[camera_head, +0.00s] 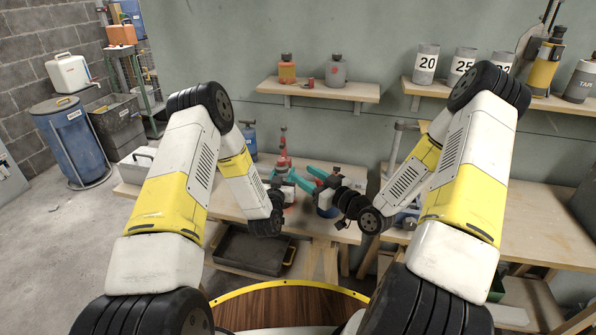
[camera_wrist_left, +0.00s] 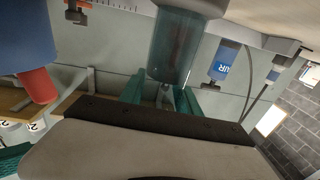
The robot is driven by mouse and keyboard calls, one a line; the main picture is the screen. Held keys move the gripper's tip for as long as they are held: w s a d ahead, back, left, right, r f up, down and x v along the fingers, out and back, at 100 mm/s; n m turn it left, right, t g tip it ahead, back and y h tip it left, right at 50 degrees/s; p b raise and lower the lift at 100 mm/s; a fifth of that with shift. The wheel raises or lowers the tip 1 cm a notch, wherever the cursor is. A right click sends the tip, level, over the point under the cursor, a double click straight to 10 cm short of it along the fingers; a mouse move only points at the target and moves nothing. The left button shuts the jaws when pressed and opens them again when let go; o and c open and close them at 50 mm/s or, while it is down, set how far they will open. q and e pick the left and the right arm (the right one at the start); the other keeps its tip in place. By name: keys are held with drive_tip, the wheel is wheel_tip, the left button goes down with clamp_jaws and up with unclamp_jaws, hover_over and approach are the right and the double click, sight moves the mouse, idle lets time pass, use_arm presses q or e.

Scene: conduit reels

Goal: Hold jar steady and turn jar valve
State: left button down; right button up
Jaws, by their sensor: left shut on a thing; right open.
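A translucent grey-green jar (camera_wrist_left: 178,45) stands out in the left wrist view, which looks upside down. My left gripper (camera_wrist_left: 160,88) is shut on it, with a teal finger at each side of the glass. In the head view the left wrist and arm largely hide the jar. My right gripper (camera_head: 319,175) is open, with its teal fingers close to the left gripper over the bench. I cannot make out the jar valve, or whether the right gripper touches anything.
A red device (camera_head: 283,158) stands on the bench behind the grippers, with a blue canister (camera_head: 249,138) to its left. A blue body with a red end (camera_wrist_left: 38,85) is close in the left wrist view. A wall shelf (camera_head: 318,91) is above; a dark tray (camera_head: 250,252) is below.

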idle(0.3)
use_arm(q)
drive_tip(key=c, duration=0.8)
unclamp_jaws()
